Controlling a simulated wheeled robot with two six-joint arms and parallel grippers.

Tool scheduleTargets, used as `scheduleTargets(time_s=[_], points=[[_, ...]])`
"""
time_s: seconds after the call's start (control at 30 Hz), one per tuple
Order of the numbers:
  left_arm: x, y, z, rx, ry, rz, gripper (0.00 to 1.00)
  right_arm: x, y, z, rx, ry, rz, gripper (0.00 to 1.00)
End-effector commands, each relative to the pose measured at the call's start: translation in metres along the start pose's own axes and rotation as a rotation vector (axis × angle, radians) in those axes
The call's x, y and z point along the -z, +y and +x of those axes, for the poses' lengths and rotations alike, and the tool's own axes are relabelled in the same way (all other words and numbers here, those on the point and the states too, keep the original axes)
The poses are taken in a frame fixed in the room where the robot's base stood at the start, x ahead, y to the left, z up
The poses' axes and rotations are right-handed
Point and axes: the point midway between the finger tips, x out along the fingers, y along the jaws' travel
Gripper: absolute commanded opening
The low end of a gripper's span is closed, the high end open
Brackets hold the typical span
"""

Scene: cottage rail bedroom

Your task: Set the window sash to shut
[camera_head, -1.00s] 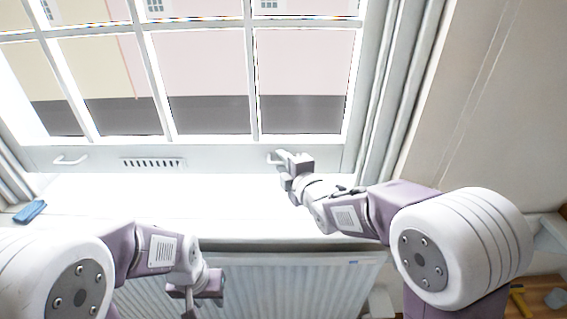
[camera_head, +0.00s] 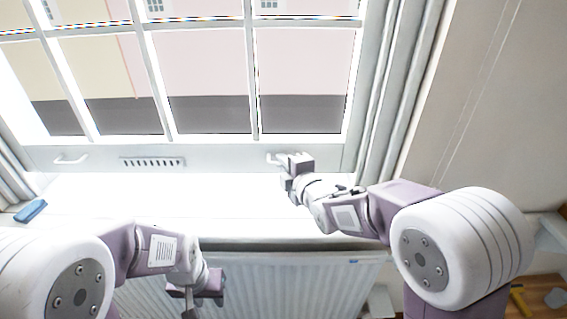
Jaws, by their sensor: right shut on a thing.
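The white window sash (camera_head: 220,154) with its glazing bars spans the top of the view, its bottom rail just above the white sill. It has a left handle (camera_head: 70,160), a slotted vent (camera_head: 153,162) in the middle and a right handle (camera_head: 273,159). My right gripper (camera_head: 284,162) is shut on the right handle and partly hides it. My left gripper (camera_head: 190,296) hangs low in front of the radiator, away from the sash; its fingers point down and their gap is unclear.
The white sill (camera_head: 160,205) is mostly bare, with a blue object (camera_head: 30,211) at its left end. A ribbed radiator (camera_head: 290,285) stands below it. A wall (camera_head: 480,120) closes off the right, with a yellow-handled tool (camera_head: 519,300) at lower right.

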Motion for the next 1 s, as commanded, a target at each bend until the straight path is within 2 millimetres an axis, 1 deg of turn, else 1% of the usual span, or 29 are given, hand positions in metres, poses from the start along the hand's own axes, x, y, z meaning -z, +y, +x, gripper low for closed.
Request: scheduleTargets(time_s=[0.77,0.87,0.97,1.0], points=[[0.0,0.0,0.0,0.0,0.0,0.0,0.36,-0.001,-0.001,0.0,0.001,-0.001,0.001,0.0],[0.0,0.0,0.004,0.0,0.0,0.0,0.36,-0.001,-0.005,0.001,0.002,-0.001,0.001,0.0],[-0.002,0.0,0.017,0.0,0.0,0.0,0.36,-0.002,-0.018,0.004,0.003,-0.001,0.001,0.0],[-0.003,-0.001,0.025,0.0,0.0,0.0,0.36,-0.003,-0.026,0.005,0.005,-0.001,0.001,0.0]])
